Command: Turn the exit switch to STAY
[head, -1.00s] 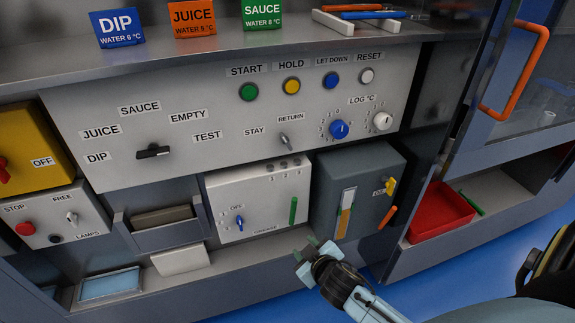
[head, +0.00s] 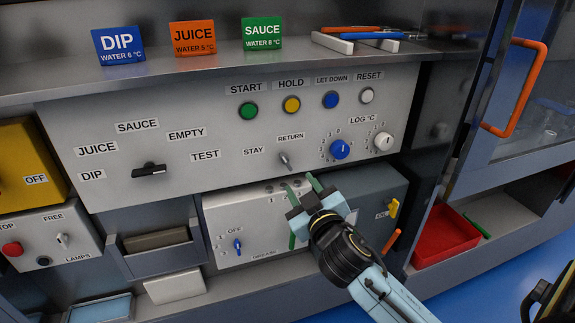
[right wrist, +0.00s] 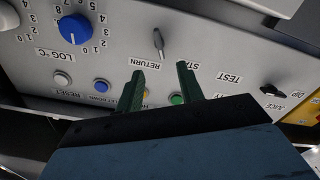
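The exit switch (head: 285,160) is a small metal lever on the grey panel, with the STAY label to its left and the RETURN label just above it. I cannot tell clearly which label it points at. It also shows in the right wrist view (right wrist: 158,42), upside down. My right gripper (head: 300,184) is just below the switch in the head view, its two green fingers apart. In the right wrist view the gripper (right wrist: 161,76) is open and empty, and the lever stands beyond the gap between the fingertips, apart from them. My left gripper is not in view.
A blue LOG dial (head: 340,149) and a white dial (head: 383,143) sit right of the switch. A black selector (head: 149,169) is to the left. Coloured buttons, including a green one (head: 248,111), run above. A white box (head: 222,210) juts out below the panel.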

